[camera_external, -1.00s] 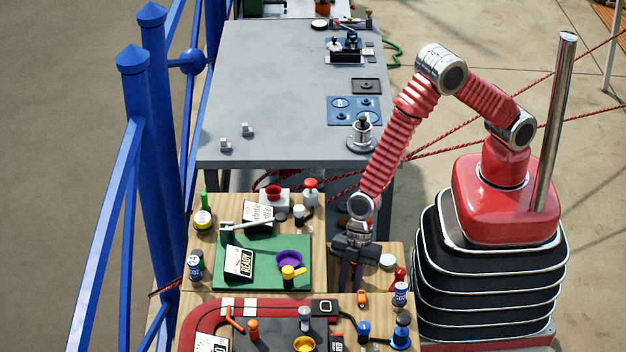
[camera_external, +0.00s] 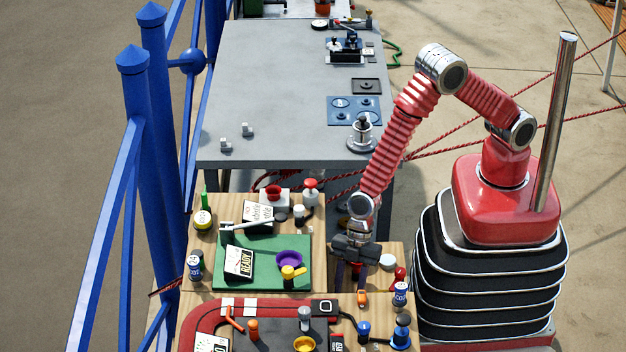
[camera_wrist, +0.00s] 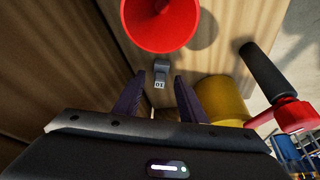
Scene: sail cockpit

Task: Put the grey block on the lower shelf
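A small grey block (camera_wrist: 160,72) with a "01" label shows in the wrist view, on or against a wood surface just beyond my fingertips. My gripper (camera_external: 348,275) points down over the right part of the wooden bench in the external view. Its two dark fingers are apart and empty, and they also show in the wrist view (camera_wrist: 171,80), with the block just past the gap. In the external view I cannot make out this block. Two small pale grey blocks (camera_external: 236,138) sit on the far grey table. I cannot clearly identify the lower shelf.
In the wrist view a red cone-shaped thing (camera_wrist: 160,22) is close above the block. A yellow cylinder (camera_wrist: 222,98) stands to the right, near a black-handled red part (camera_wrist: 265,75). The green mat (camera_external: 260,280) beside my gripper is crowded. The grey table (camera_external: 270,85) has free room.

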